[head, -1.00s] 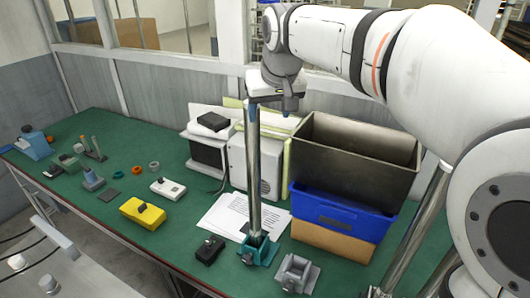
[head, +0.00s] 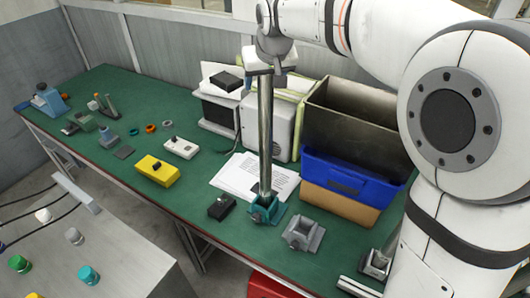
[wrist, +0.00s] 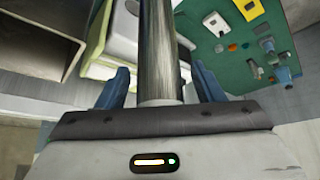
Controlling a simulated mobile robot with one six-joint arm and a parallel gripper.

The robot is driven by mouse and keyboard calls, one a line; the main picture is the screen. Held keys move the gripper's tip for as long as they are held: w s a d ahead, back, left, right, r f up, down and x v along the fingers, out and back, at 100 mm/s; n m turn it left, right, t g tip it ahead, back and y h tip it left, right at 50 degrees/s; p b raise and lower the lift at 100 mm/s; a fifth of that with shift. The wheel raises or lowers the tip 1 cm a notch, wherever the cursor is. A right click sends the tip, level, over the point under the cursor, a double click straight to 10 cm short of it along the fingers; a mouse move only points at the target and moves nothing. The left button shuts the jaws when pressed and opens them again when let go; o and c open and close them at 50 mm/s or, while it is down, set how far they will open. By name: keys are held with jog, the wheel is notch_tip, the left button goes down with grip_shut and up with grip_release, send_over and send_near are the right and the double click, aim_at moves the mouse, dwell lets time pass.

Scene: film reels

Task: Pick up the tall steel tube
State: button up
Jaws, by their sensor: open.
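The tall steel tube (head: 265,135) stands upright in a small teal holder (head: 265,211) at the front of the green bench. My gripper (head: 270,66) is at the tube's upper end, and its fingers are hard to make out in the head view. In the wrist view the tube (wrist: 158,50) runs between the two blue fingers of my open gripper (wrist: 162,86). A gap shows on each side of the tube. The tube's top end is hidden by my gripper.
A grey holder (head: 303,234) and a black box (head: 221,207) flank the teal holder. A blue bin (head: 350,185) and a dark metal box (head: 360,130) stand close on the right. A yellow box (head: 158,171) and small parts lie left.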

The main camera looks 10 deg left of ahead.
grip_shut()
dwell(0.6)
jog(key=shift+r, duration=0.1)
